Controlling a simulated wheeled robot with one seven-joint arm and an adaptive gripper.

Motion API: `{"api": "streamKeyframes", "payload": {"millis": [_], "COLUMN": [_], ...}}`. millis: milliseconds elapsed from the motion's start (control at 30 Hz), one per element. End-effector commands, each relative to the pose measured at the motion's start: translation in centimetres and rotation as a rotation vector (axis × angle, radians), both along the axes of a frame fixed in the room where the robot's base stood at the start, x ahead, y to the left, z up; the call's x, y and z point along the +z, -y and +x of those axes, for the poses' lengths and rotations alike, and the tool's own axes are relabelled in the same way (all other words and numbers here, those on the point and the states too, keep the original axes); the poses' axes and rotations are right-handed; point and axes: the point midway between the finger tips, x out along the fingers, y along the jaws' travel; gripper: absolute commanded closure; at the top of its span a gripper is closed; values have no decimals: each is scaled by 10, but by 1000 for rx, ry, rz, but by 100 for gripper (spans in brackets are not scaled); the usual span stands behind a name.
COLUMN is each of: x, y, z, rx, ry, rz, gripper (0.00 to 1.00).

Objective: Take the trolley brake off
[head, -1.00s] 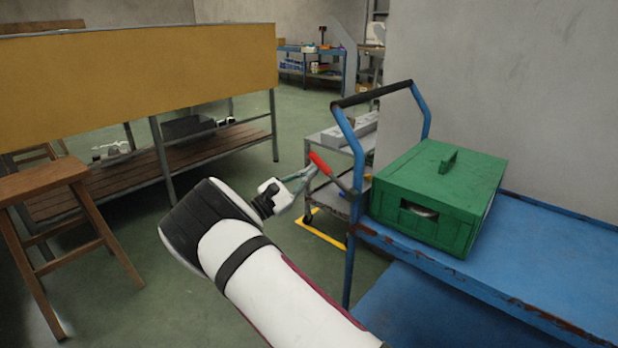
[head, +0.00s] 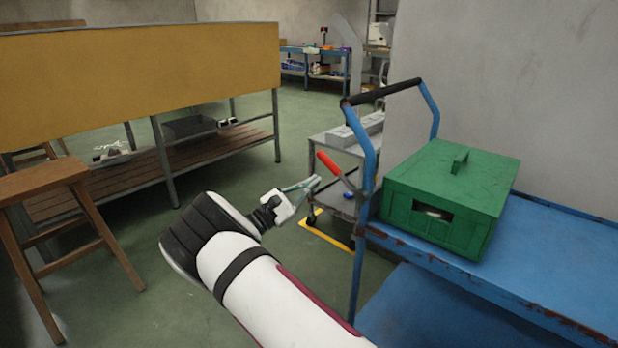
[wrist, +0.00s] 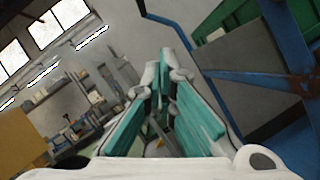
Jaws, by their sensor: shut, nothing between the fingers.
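The blue trolley (head: 470,262) stands at the right, with its black-gripped push handle (head: 382,92) at the near left end. A lever with a red grip (head: 328,163) sticks up and leftward from the trolley's left upright; I take it for the brake. My gripper (head: 316,182) is shut and empty, its tips just below and left of the red grip in the head view. I cannot tell whether they touch the lever. In the wrist view the green-padded fingers (wrist: 165,75) come together, with the trolley's blue frame to their right; the red grip does not show there.
A green box (head: 450,190) sits on the trolley's top deck. A grey shelf cart (head: 335,140) stands behind the lever. A wooden stool (head: 60,185) and a yellow-panelled bench (head: 140,80) are at the left. The green floor between is open.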

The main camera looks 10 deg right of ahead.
Motion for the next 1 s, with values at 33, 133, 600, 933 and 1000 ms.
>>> {"api": "streamKeyframes", "payload": {"millis": [33,133,600,933,1000], "x": [0,-6,-29,-30,-30], "y": [-13,-29,-80,-81,-81], "z": [-3,-10,-32,-32,-32], "rx": [7,7,4,4,4], "ry": [0,1,1,2,2], "rz": [-1,0,0,1,1], "gripper": [100,100,100,100,100]}}
